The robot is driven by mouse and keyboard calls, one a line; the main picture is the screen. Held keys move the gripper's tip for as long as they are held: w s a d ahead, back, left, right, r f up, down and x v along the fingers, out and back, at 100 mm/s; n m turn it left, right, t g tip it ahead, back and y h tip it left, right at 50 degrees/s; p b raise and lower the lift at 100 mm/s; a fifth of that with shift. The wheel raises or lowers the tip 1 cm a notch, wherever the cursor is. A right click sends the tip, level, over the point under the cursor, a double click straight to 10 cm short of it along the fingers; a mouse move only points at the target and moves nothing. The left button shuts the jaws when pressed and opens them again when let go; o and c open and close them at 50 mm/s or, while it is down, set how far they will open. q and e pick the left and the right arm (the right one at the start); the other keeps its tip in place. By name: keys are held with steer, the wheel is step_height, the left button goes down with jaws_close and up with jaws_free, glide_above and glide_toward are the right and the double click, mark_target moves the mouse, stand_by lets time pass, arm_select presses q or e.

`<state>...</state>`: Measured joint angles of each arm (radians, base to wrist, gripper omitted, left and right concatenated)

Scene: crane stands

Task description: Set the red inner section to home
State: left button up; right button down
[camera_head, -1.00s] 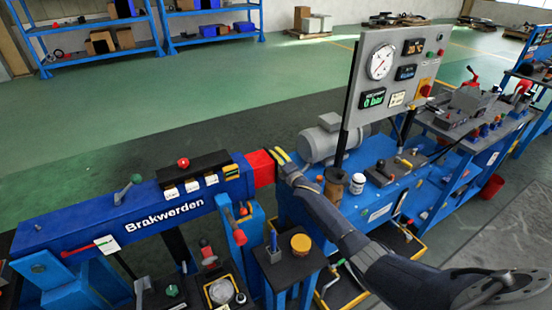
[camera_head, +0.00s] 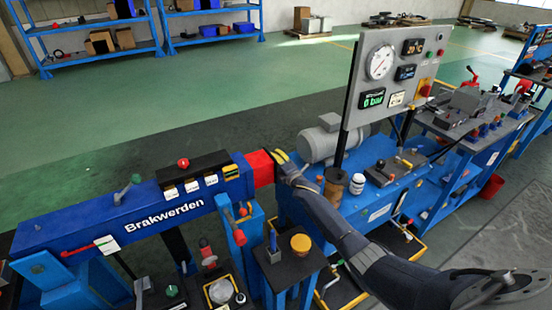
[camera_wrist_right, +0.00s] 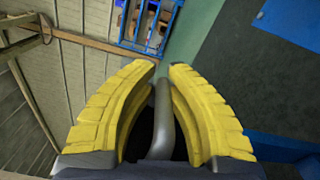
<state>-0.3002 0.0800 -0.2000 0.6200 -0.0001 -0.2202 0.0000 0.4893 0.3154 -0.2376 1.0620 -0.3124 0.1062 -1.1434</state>
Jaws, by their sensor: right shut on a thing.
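The red inner section (camera_head: 260,167) sticks a short way out of the right end of the blue beam (camera_head: 60,229) marked "Brakwerden" in the head view. My right gripper (camera_head: 280,156), with yellow finger pads, is at the outer end of the red section. In the right wrist view, the gripper (camera_wrist_right: 162,68) is closed around a grey bent bar (camera_wrist_right: 163,110), which runs between the two yellow fingers. The red section itself does not show there, and how the bar joins it is hidden. My left gripper is not in view.
A gauge panel (camera_head: 388,75), a grey motor (camera_head: 319,142) and a blue bench (camera_head: 372,205) stand just right of the red section. A black block with a red knob (camera_head: 183,163) sits on the beam. Green floor behind is open. Blue shelves (camera_head: 100,28) stand far back.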

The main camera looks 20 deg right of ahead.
mark_target(269, 176)
steer(key=a, duration=0.5)
steer(key=s+a, duration=0.1)
steer(key=a, duration=0.1)
steer(key=shift+a+f, duration=0.25)
steer(key=shift+f, duration=0.15)
steer(key=c, duration=1.4)
jaws_free()
steer(key=shift+a, duration=0.1)
steer(key=shift+w+r, duration=0.1)
steer(key=shift+r, duration=0.05)
steer(key=shift+s, duration=0.2)
steer(key=s, duration=0.4)
steer(key=s+d, duration=0.1)
steer(key=s, duration=0.6)
steer(key=shift+s+d, duration=0.3)
steer(key=shift+d, duration=0.05)
